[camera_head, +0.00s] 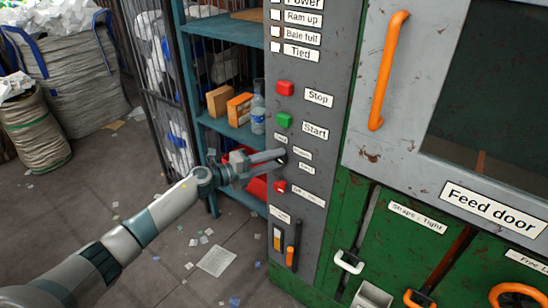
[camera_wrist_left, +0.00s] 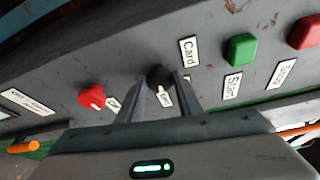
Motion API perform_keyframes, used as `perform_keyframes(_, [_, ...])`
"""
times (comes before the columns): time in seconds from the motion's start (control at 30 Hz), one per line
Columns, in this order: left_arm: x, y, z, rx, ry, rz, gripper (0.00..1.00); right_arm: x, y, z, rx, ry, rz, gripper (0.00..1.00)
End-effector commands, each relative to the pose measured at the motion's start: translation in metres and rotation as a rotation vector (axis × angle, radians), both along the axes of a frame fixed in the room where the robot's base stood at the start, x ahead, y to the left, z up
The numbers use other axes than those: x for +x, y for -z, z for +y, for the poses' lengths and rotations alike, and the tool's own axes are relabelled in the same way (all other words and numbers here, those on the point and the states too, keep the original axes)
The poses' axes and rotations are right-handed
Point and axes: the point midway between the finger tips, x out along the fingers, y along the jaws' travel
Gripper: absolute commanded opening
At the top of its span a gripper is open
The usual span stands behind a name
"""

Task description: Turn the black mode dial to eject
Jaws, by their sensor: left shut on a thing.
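The black mode dial (camera_wrist_left: 158,74) sits on the grey control panel, between the fingertips of my left gripper (camera_wrist_left: 160,88) in the wrist view. The gripper is shut on the dial. In the head view the gripper (camera_head: 277,157) reaches the panel from the left and the dial (camera_head: 283,160) is mostly hidden by the fingers. My right gripper is not in view.
A green start button (camera_head: 283,120) and a red stop button (camera_head: 285,88) are above the dial. A red knob (camera_head: 280,186) is below it. A blue shelf (camera_head: 222,128) with boxes stands left; the feed door's orange handle (camera_head: 388,70) is right.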

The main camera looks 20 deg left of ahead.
Motion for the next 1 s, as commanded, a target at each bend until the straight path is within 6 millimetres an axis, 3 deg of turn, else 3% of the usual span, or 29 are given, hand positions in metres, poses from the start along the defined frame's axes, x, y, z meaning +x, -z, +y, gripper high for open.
perform_keyframes(0.4, [-0.0009, 0.0026, -0.0009, 0.013, 0.003, -0.002, 0.10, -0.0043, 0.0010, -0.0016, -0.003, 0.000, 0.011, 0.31])
perform_keyframes(0.43, [-0.0010, 0.0025, -0.0008, 0.012, 0.002, -0.001, 0.35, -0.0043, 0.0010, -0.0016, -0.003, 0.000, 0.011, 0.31])
perform_keyframes(0.5, [-0.0009, 0.0023, -0.0009, 0.012, 0.002, -0.001, 0.51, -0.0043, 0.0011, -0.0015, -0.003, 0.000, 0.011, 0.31])
perform_keyframes(1.0, [-0.0056, 0.0006, 0.0051, 0.010, 0.000, -0.004, 0.51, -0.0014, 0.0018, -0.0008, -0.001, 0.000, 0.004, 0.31])
